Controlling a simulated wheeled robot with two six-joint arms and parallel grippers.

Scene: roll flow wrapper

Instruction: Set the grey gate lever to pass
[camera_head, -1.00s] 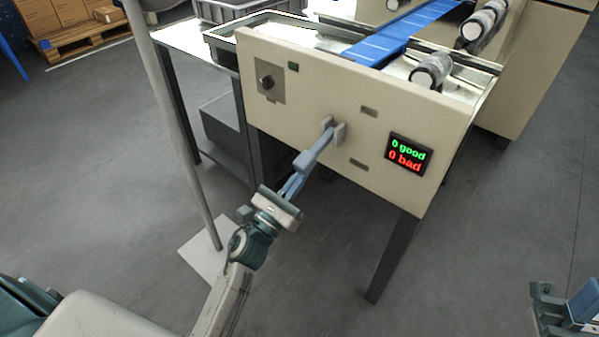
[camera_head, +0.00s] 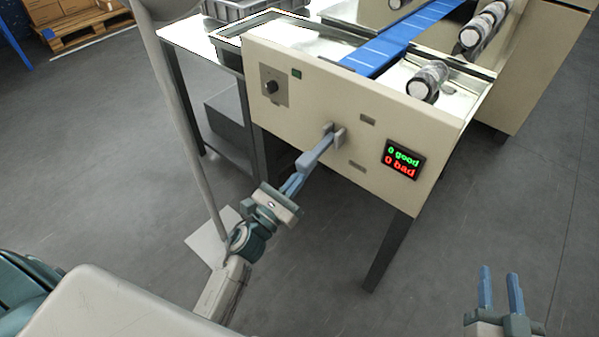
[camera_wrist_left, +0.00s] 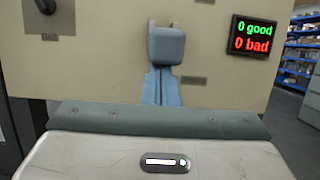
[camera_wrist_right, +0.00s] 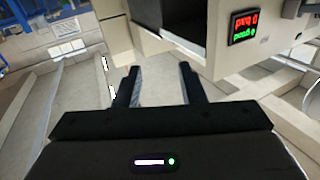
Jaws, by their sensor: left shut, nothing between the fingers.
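The grey gate lever (camera_head: 318,151) sticks out from its bracket on the cream front panel (camera_head: 290,112), its blue-grey knob toward me. Small label plates sit above (camera_head: 368,119) and below (camera_head: 357,166) to its right; their text is too small to read. My left gripper (camera_head: 297,180) is shut and empty, its fingertips at the knob end; I cannot tell whether they touch. In the left wrist view the knob (camera_wrist_left: 166,45) stands just beyond the closed fingers (camera_wrist_left: 160,86). My right gripper (camera_head: 500,280) is open and empty, away from the panel at lower right.
A display (camera_head: 404,160) reads 0 good, 0 bad. A dark knob (camera_head: 271,87) sits on the panel's left. A blue conveyor (camera_head: 400,40) and dark-and-white rolls (camera_head: 428,80) are above. A grey pole (camera_head: 190,130) stands left of my left arm. Floor right of the machine is clear.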

